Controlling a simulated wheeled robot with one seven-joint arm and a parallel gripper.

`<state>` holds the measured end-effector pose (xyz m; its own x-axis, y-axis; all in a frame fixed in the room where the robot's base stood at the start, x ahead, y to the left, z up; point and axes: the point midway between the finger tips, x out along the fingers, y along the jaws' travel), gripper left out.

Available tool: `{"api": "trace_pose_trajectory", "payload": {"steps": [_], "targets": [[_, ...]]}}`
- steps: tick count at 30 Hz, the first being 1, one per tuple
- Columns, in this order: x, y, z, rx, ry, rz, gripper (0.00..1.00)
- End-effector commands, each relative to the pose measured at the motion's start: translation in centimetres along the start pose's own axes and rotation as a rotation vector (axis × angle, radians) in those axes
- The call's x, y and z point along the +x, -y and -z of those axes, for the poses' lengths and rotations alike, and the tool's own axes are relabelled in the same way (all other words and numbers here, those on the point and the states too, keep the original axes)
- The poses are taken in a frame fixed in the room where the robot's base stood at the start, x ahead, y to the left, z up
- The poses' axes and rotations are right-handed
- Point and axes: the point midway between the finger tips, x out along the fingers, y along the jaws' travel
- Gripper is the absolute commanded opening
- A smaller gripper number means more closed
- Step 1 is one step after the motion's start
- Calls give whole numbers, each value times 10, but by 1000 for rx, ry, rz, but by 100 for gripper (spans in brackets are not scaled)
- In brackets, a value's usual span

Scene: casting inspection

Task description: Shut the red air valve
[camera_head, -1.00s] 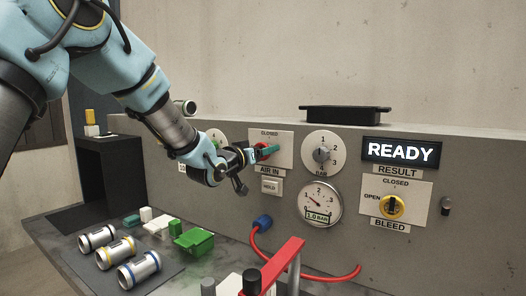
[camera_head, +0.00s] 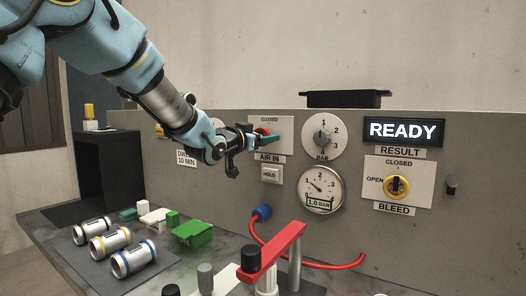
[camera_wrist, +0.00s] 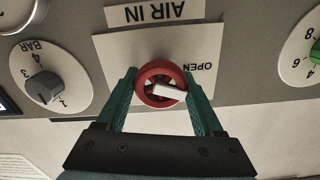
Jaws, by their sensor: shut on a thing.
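The red air valve (camera_wrist: 158,84) is a round red knob with a white bar handle on the AIR IN plate (camera_wrist: 112,45). In the wrist view the plate appears upside down and the word OPEN shows beside the knob. The white bar lies roughly level in that view, slightly tilted. My gripper (camera_wrist: 160,88) has its green fingers on either side of the red knob, shut on it. In the head view my gripper (camera_head: 268,137) is at the AIR IN plate (camera_head: 284,131), and its fingers hide most of the knob.
The panel also has a BAR dial (camera_head: 322,136), a pressure gauge (camera_head: 320,188), a HOLD button (camera_head: 271,174) and a yellow BLEED valve (camera_head: 397,187). The display (camera_head: 403,131) reads READY. A red clamp arm (camera_head: 272,252) and several metal cylinders (camera_head: 110,243) are on the bench below.

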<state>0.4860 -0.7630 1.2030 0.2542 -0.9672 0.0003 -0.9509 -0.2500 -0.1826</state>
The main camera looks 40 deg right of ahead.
Motion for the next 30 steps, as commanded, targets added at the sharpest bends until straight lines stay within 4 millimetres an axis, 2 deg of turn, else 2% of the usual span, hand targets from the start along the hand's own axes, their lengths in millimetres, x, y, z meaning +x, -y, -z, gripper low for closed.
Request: {"api": "trace_pose_trajectory", "payload": {"steps": [1, 30], "targets": [[0, -2, -7, 46, -3, 1, 13], [0, -4, -5, 945, 0, 1, 13]]}}
